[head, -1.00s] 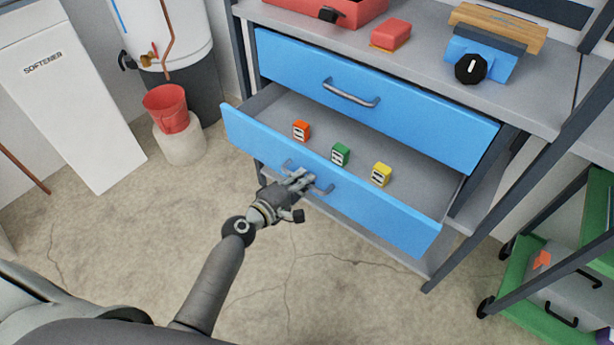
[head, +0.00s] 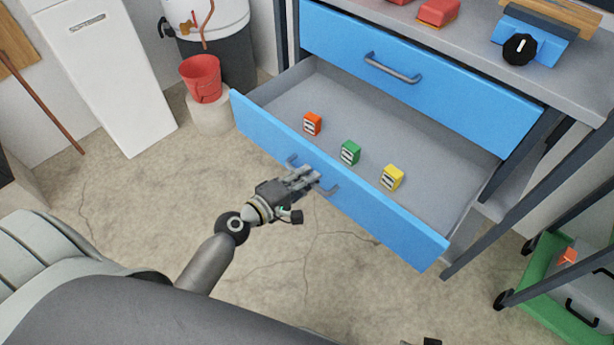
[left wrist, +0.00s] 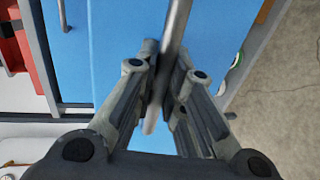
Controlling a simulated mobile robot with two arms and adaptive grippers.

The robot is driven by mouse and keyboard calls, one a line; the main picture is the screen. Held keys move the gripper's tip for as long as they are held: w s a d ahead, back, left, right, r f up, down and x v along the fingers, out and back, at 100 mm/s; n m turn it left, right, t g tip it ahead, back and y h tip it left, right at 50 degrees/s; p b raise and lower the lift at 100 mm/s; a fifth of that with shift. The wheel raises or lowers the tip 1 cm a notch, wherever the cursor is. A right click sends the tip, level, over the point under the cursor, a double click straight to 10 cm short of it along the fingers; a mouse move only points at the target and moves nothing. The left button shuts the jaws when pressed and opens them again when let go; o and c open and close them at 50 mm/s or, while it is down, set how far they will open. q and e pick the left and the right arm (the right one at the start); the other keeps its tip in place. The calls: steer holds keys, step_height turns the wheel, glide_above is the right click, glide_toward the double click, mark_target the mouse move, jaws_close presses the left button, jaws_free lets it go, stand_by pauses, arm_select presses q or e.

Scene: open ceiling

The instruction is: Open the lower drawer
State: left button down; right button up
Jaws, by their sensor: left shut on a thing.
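The lower drawer (head: 395,220) has a blue front and grey inside and is pulled well out of the workbench. Its grey bar handle (head: 329,189) is on the front. My left gripper (head: 308,177) is at the middle of this handle, with its fingers shut around the bar. In the left wrist view the handle (left wrist: 178,28) runs between the two fingers (left wrist: 162,78), with the blue drawer front (left wrist: 120,50) behind. The gripper covers the middle of the handle in the head view.
An orange box (head: 312,123), a green box (head: 350,152) and a yellow box (head: 392,177) stand in the drawer. The upper drawer (head: 450,95) is closed. A green cart (head: 540,325) stands at right. A red bucket (head: 203,80) is at left. The concrete floor in front is clear.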

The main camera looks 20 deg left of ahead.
arm_select(q)
steer(key=c, duration=1.5)
jaws_free()
steer(key=shift+s, duration=0.15)
steer(key=v, duration=1.1)
steer(key=shift+s+a, duration=0.2)
steer(key=shift+s, duration=0.15)
